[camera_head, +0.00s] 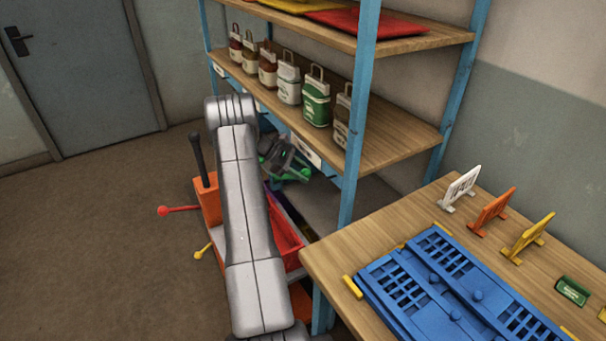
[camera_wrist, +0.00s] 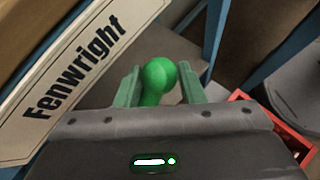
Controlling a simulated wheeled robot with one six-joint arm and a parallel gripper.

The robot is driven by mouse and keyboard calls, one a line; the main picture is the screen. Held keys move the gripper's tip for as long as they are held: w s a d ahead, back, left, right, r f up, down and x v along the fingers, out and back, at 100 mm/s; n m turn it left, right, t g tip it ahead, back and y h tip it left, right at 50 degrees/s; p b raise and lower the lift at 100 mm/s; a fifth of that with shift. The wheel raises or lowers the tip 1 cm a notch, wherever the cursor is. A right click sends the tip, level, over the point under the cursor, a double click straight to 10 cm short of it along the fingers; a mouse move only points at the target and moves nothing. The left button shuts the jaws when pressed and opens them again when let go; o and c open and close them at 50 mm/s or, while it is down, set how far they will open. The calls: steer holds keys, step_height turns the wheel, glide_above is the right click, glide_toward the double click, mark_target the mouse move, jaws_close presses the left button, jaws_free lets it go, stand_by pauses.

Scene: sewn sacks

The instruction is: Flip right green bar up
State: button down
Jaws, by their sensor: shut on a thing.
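The green bar (camera_wrist: 158,76) shows in the wrist view as a round green knob on a short stem. My gripper (camera_wrist: 161,88) has its two pale green fingers on either side of the knob, shut on it. The far end of the bar is hidden behind my gripper body. In the head view my gripper (camera_head: 284,160) is beyond my forearm, low beside the shelf. Green parts show at its tip there, but I cannot tell bar from fingers. My forearm hides much of the cart (camera_head: 208,200) with the orange block.
A red bar (camera_head: 178,209) and a yellow bar (camera_head: 203,251) stick out left of the cart. A red bin (camera_head: 284,240) sits on it. The blue-posted shelf (camera_head: 400,125) holds several bags. A wooden table (camera_head: 345,255) with blue panels stands at right. The floor at left is clear.

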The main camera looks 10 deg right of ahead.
steer(key=c, duration=0.9)
jaws_free()
steer(key=shift+c, duration=0.2)
steer(key=b+v, duration=0.2)
steer(key=v, duration=1.1)
steer(key=shift+a+r, duration=0.2)
steer(key=shift+a, duration=0.2)
steer(key=p+x, duration=0.2)
steer(key=x, duration=1.2)
steer(key=shift+w+d, duration=0.1)
steer(key=shift+f, duration=0.2)
